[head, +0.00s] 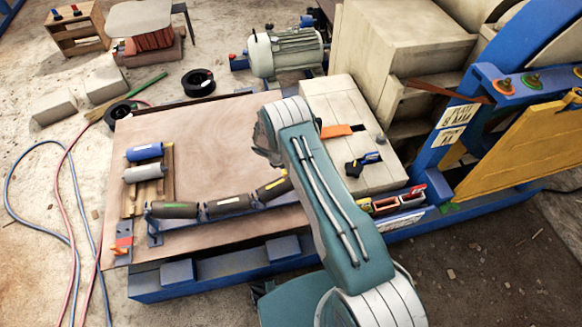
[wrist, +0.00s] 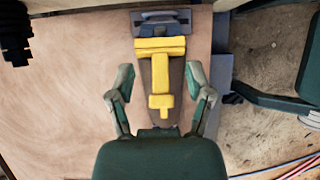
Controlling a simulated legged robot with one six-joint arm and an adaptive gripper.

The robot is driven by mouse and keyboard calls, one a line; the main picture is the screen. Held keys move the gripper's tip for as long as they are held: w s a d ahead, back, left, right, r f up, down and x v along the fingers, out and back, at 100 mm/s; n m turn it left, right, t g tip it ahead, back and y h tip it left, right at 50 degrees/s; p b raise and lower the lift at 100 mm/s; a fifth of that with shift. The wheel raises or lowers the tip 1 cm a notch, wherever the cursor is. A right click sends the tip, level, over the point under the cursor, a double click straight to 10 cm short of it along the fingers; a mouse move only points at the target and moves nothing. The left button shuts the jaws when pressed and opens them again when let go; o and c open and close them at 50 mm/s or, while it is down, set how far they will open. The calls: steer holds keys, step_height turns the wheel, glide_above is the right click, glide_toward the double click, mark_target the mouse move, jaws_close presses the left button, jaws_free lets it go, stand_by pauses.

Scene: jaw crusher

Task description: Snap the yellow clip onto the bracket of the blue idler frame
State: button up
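The blue idler frame (head: 215,230) lies along the front of the wooden board, carrying dark rollers (head: 230,204). The yellow clip (wrist: 160,72) shows in the wrist view, lengthwise over a grey-brown roller. Its wide end meets the blue-grey bracket (wrist: 148,20) at the top; I cannot tell whether it is snapped on. In the head view a small yellow patch (head: 274,184) shows on the right roller. My gripper (wrist: 159,76) is open, with one finger on each side of the clip and roller and visible gaps. My arm hides most of the gripper in the head view.
Blue and grey rollers (head: 145,152) lie in a wooden cradle at the board's left. A pale block (head: 345,115) with an orange piece and a blue-handled tool stands right of my arm. A motor (head: 287,52) stands behind. The board's middle (head: 215,135) is clear.

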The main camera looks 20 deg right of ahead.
stand_by(0.3)
steer(key=v, duration=1.2)
steer(key=s+d+r+m+t+y, duration=0.1)
steer(key=s+r+m, duration=0.2)
steer(key=r, duration=0.7)
steer(key=s+d+r+m+y, duration=0.1)
steer(key=s+r+m, duration=0.2)
steer(key=r, duration=0.8)
steer(key=s+d+r+m+t+y, duration=0.1)
steer(key=s+d+r+m, duration=0.15)
steer(key=r, duration=0.75)
steer(key=s+r+m+t+y, duration=0.1)
steer(key=s+r+m, duration=0.3)
steer(key=s, duration=0.8)
steer(key=s+r+m+t+y, duration=0.1)
steer(key=s+r+m, duration=0.4)
steer(key=s, duration=0.7)
steer(key=shift+s+r+t+y, duration=0.3)
steer(key=shift+r+t, duration=0.5)
